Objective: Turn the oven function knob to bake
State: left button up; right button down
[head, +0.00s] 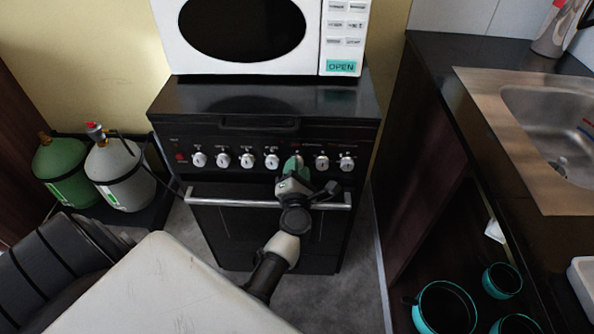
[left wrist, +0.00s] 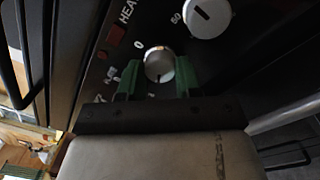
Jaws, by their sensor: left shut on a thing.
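The black oven (head: 190,140) stands ahead with a row of several silver knobs along its front panel. My left gripper (head: 293,165) reaches the panel right of the middle and covers one knob in the head view. In the left wrist view that silver knob (left wrist: 158,64) sits between the green fingers of my left gripper (left wrist: 156,80), which are shut on it. A "0" mark shows beside it. A neighbouring knob (left wrist: 207,17) has a "50" mark next to it. I cannot read the function markings. My right gripper is not in view.
A white microwave (head: 340,40) stands on top of the oven. A steel handle bar (head: 225,203) runs below the knobs. Gas bottles (head: 118,175) stand at the left. A dark counter with a sink (head: 550,120) is at the right, with teal pots (head: 445,305) below.

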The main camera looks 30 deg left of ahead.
pick_arm(q)
jog(key=shift+f, duration=0.1)
dwell(0.3)
jog(key=o, duration=0.9)
jog(key=shift+o, duration=0.2)
